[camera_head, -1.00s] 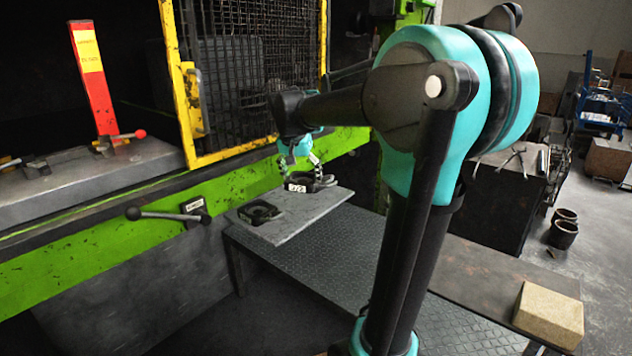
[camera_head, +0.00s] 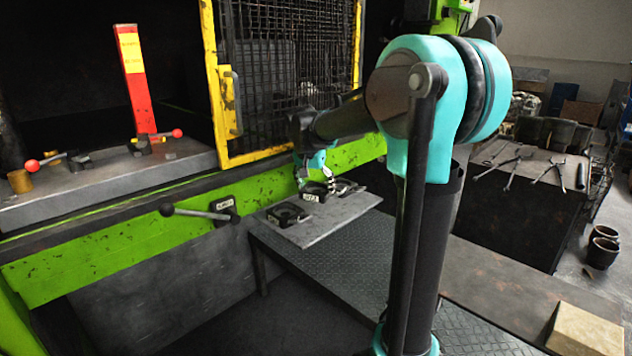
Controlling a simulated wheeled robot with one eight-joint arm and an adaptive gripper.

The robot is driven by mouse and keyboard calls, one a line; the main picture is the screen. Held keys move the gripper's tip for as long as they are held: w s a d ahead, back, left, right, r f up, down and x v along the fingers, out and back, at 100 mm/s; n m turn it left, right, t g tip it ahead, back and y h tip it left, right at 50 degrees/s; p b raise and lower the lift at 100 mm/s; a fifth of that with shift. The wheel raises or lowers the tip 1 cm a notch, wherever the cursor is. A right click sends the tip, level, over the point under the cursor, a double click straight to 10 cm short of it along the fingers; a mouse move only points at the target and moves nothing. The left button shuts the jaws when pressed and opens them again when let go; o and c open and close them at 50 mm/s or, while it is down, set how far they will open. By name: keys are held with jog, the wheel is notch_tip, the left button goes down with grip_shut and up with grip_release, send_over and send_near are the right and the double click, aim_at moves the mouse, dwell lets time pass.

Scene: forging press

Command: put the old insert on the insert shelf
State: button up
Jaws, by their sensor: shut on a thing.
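The insert shelf (camera_head: 322,226) is a grey plate beside the green press beam, above a dark tread-plate table. My gripper (camera_head: 316,179) is over its back part, shut on a dark insert (camera_head: 312,193) with a pale label, which I take for the old insert. The insert is at or just above the plate; I cannot tell whether it touches. The gripper's fingertips are small and partly hidden by the insert and my arm.
The yellow-framed mesh guard (camera_head: 229,95) stands behind the shelf. A lever (camera_head: 190,211) sticks out from the green beam (camera_head: 150,225) at left. The press bed (camera_head: 110,180) carries a red upright block (camera_head: 135,80). A tan block (camera_head: 585,331) lies at front right; tongs lie on a bench (camera_head: 540,175).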

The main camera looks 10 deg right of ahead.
notch_tip(320, 180, down, 2)
jog(key=shift+f, duration=0.1)
jog(key=shift+w+a+f, duration=0.1)
jog(key=shift+w+f, duration=0.1)
jog(key=shift+f, duration=0.1)
jog(key=shift+f, duration=0.1)
jog(key=o, duration=1.9)
jog(key=v, duration=1.2)
